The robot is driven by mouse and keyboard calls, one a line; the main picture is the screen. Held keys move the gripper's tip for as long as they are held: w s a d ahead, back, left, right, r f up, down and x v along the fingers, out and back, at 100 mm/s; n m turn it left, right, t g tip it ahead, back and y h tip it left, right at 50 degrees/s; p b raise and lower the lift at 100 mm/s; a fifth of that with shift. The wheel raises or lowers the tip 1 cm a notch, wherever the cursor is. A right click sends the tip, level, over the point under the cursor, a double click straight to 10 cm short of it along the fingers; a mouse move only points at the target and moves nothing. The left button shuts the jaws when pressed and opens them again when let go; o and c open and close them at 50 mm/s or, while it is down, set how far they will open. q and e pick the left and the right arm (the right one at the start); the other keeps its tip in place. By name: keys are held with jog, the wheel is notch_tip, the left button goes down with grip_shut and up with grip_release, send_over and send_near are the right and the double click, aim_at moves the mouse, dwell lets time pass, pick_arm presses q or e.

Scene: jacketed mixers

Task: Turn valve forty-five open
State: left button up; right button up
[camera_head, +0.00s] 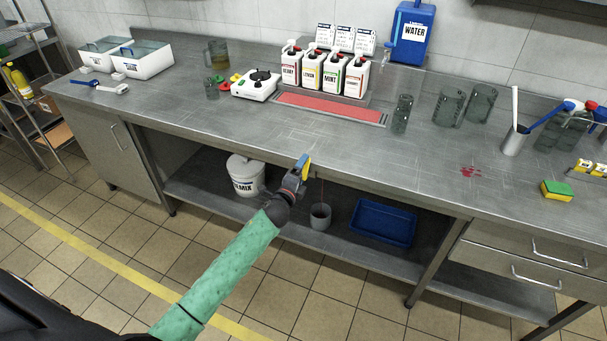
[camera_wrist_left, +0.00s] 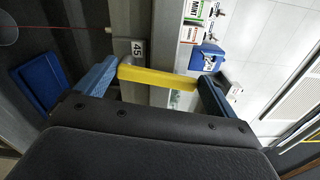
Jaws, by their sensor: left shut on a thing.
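The valve's yellow handle (camera_head: 304,163) is at the front edge of the steel bench in the head view. In the left wrist view the yellow handle (camera_wrist_left: 158,78) is a straight bar beside a plate marked 45 (camera_wrist_left: 138,48). My left gripper (camera_head: 301,170) is at the handle. In the left wrist view its blue fingers (camera_wrist_left: 158,74) are at the two ends of the bar, shut on it. The valve body is mostly hidden by the gripper in the head view. My right gripper is not in view.
Below the bench, a grey cup (camera_head: 320,216) stands under a thin reddish line, with a blue tray (camera_head: 383,222) to its right and a white bucket (camera_head: 245,176) to its left. Labelled bottles (camera_head: 333,74) stand at the back. The bench top above the handle is clear.

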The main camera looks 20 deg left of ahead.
pick_arm(q)
jog(key=shift+a+f+n, duration=0.1)
jog(key=shift+a+n, duration=0.25)
jog(key=shift+n, duration=0.55)
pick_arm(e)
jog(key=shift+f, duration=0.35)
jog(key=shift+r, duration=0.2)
pick_arm(q)
jog(key=o, duration=1)
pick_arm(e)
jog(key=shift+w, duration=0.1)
pick_arm(q)
jog(key=shift+o, duration=0.2)
jog(key=s+b, duration=0.1)
jog(key=s, duration=0.6)
jog(key=shift+s+a+b, duration=0.2)
jog(key=shift+s+b, duration=0.2)
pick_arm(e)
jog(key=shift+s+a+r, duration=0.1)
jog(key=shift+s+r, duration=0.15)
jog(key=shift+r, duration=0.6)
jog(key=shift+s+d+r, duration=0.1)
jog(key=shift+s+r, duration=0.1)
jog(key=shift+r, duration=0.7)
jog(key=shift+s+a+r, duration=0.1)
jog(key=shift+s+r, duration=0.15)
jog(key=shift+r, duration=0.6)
pick_arm(q)
jog(key=shift+n, duration=0.3)
